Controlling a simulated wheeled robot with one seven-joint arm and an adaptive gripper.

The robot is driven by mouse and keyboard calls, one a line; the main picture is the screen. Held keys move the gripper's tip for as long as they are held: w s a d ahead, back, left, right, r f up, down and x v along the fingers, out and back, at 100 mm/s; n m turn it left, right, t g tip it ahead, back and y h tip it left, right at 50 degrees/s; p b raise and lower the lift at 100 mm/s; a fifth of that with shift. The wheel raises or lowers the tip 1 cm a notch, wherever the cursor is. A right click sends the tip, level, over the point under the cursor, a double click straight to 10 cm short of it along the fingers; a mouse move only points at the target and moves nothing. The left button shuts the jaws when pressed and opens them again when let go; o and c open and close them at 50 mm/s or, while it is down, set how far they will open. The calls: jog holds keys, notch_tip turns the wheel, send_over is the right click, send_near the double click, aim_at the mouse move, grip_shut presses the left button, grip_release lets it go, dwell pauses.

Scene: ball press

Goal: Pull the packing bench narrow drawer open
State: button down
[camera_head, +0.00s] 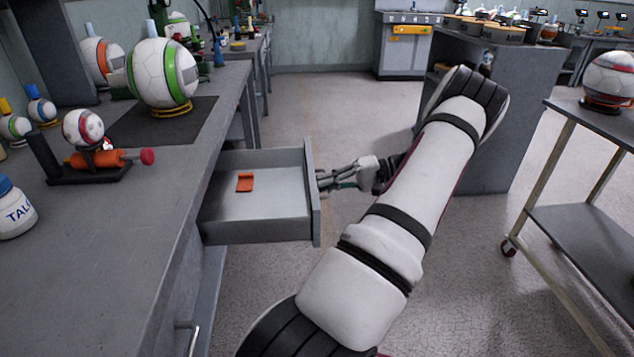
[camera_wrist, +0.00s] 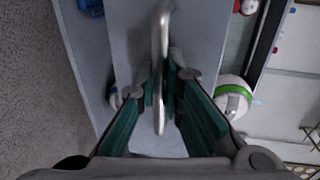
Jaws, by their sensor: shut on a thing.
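The packing bench narrow drawer (camera_head: 278,216) is pulled well out from the side of the grey bench (camera_head: 135,240). A small orange piece (camera_head: 245,182) lies inside it. My gripper (camera_head: 325,181) is at the outer face of the drawer front (camera_head: 313,195). In the wrist view my gripper (camera_wrist: 163,95) has its green-padded fingers on both sides of a metal bar handle (camera_wrist: 161,50) and is shut on it. In the head view the handle is mostly hidden by the fingers.
On the bench stand a large green-banded ball (camera_head: 162,73), a small press with an orange body (camera_head: 100,160) and a white jar (camera_head: 14,208). A cart (camera_head: 585,215) with a ball stands at right. The floor (camera_head: 345,115) beyond the drawer is clear.

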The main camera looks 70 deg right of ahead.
jog(key=shift+s+d, duration=0.1)
jog(key=shift+s, duration=0.1)
jog(key=c, duration=2)
grip_release()
jog(key=shift+o, duration=0.2)
jog(key=v, duration=1.2)
